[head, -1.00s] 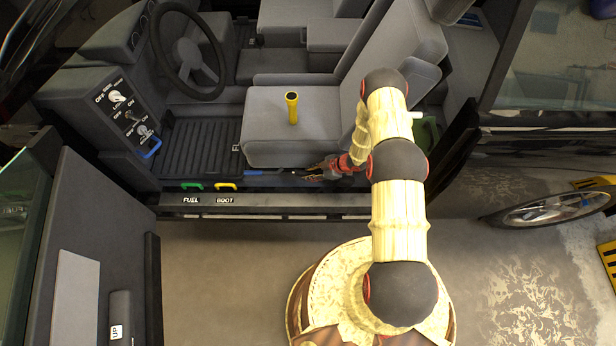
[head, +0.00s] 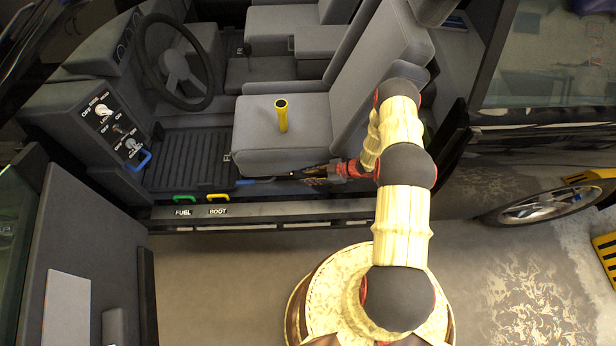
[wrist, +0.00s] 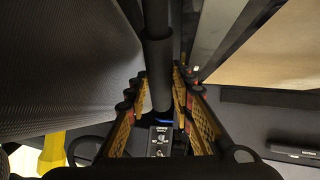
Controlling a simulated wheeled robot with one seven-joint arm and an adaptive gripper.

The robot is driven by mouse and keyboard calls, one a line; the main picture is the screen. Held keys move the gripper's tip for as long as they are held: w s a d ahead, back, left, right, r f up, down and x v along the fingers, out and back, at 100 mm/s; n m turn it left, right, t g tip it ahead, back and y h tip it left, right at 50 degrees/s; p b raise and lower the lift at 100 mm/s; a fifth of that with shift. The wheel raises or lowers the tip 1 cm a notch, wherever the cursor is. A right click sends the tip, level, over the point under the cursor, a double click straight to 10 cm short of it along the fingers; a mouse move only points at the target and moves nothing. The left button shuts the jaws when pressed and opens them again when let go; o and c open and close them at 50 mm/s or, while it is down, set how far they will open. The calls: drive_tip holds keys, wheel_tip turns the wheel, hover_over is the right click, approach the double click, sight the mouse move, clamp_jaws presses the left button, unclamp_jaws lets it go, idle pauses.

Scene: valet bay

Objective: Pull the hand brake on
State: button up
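The hand brake (head: 255,181) is a dark lever with a bluish end, lying low and near level between the driver's seat and the door sill in the head view. In the wrist view its dark rod and thicker grip (wrist: 158,72) run between my fingers. My gripper (head: 300,176) is at the lever, low beside the seat base, pointing left toward the dashboard. In the wrist view my gripper (wrist: 163,82) is open, with one finger on each side of the lever and narrow gaps. The lever's lower end and pivot are hidden.
The driver's seat (head: 300,125) bears an upright yellow tube (head: 282,116). The steering wheel (head: 178,65) and switch panel (head: 115,125) with a blue handle (head: 139,161) are at the left. Green (head: 182,198) and yellow (head: 217,197) handles sit by the sill (head: 260,211).

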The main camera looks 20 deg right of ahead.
drive_tip(key=o, duration=0.5)
drive_tip(key=shift+d+r, duration=0.1)
drive_tip(key=shift+r, duration=0.05)
drive_tip(key=shift+c, duration=0.2)
drive_tip(key=shift+d, duration=0.1)
drive_tip(key=v, duration=1.2)
drive_tip(key=shift+s, duration=0.1)
